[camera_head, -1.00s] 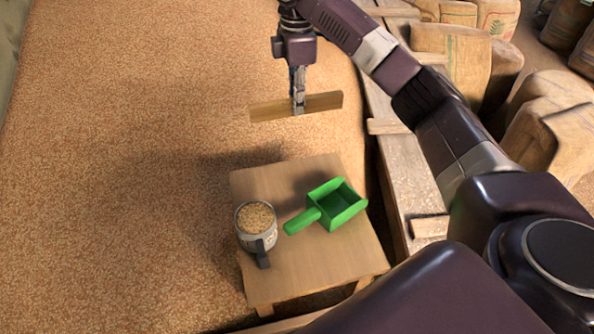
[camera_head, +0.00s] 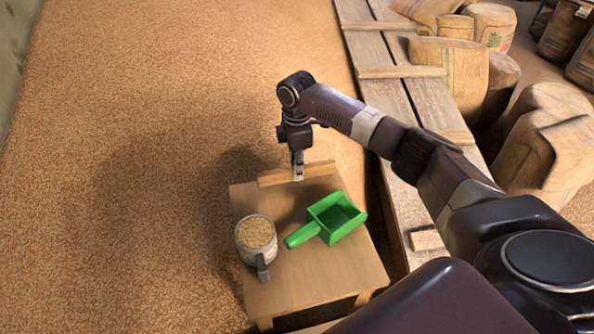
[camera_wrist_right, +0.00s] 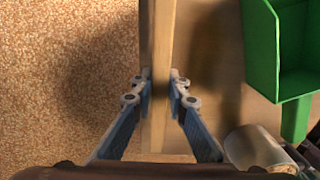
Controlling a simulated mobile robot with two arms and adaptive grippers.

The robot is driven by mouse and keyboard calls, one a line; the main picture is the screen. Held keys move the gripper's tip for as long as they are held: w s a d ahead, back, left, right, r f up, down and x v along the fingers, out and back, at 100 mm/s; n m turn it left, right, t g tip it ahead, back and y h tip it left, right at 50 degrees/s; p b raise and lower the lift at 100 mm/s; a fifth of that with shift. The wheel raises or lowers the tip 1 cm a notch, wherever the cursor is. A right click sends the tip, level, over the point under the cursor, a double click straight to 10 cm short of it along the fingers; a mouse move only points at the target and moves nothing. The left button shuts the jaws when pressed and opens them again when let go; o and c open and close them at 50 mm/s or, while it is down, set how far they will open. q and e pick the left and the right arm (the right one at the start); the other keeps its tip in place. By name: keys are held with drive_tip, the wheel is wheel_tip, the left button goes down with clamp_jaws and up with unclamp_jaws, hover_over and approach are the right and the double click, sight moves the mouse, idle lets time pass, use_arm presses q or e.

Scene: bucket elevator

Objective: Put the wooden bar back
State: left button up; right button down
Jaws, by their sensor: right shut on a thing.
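The wooden bar (camera_head: 318,170) is a light brown strip near the far edge of the small wooden table (camera_head: 290,290). My right gripper (camera_head: 298,178) is shut on the bar near its middle. In the right wrist view the bar (camera_wrist_right: 160,45) runs upright between the two fingers of the gripper (camera_wrist_right: 160,84), with the table on its right and grain on its left. I cannot tell whether the bar touches the table. My left gripper is not in view.
A green scoop (camera_head: 325,218) and a metal cup filled with grain (camera_head: 256,240) stand on the table. Grain (camera_head: 120,150) covers the floor on the left. Plank boards (camera_head: 385,60) and several sacks (camera_head: 450,65) are on the right.

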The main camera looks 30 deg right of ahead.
drive_tip(key=shift+f, duration=0.65)
drive_tip(key=c, duration=1.9)
unclamp_jaws()
drive_tip(key=shift+f, duration=0.1)
wheel_tip(320, 180, up, 12)
drive_tip(key=shift+r+b, duration=0.2)
drive_tip(key=shift+b, duration=0.45)
